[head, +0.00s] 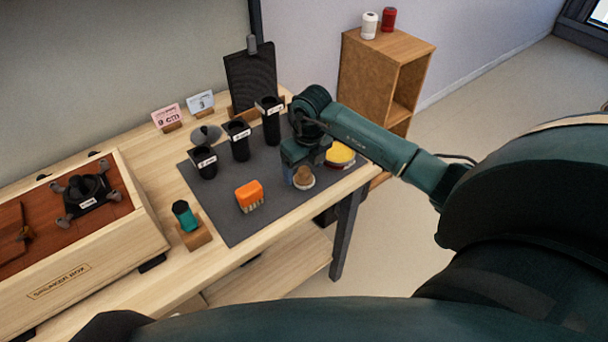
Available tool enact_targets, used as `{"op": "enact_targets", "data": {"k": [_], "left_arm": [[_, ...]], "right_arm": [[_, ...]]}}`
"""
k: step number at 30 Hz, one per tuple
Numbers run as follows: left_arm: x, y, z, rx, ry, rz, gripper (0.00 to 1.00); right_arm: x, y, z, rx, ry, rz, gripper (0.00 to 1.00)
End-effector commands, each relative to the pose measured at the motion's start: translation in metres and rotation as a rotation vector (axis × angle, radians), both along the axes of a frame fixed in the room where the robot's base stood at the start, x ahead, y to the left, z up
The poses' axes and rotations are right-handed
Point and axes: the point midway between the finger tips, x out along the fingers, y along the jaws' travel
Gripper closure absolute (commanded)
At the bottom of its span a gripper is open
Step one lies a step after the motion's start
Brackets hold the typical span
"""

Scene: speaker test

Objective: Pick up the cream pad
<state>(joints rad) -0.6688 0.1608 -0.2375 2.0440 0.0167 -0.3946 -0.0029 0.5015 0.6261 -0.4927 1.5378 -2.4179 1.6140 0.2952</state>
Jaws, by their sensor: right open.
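A small round cream pad (304,184) with a tan knob on top sits on the dark grey mat (228,218), near the mat's right side. My right gripper (300,170) is open and comes down from above, right at the pad. Its jaws hide part of the pad's far side and knob. I cannot tell whether the fingers touch the pad. My left gripper is out of view.
An orange brush-like block (249,196) stands to the left. Several black cups, including one labelled cup (203,162), line the mat's back. A wooden speaker box (118,246) fills the table's left.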

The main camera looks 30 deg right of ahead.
Motion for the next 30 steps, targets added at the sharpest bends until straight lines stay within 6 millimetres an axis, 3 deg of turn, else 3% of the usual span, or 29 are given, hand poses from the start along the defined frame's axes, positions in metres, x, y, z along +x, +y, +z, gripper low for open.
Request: {"op": "enact_targets", "data": {"k": [6,13,30], "left_arm": [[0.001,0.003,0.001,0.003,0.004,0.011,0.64],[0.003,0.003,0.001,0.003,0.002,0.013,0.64],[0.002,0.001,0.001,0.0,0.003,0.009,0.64]], "right_arm": [[0.002,-0.001,-0.024,0.002,0.0,-0.002,0.25],[0.002,-0.001,-0.026,0.001,-0.001,-0.001,0.25],[0.003,-0.001,-0.025,0.0,-0.001,-0.001,0.71]]}}
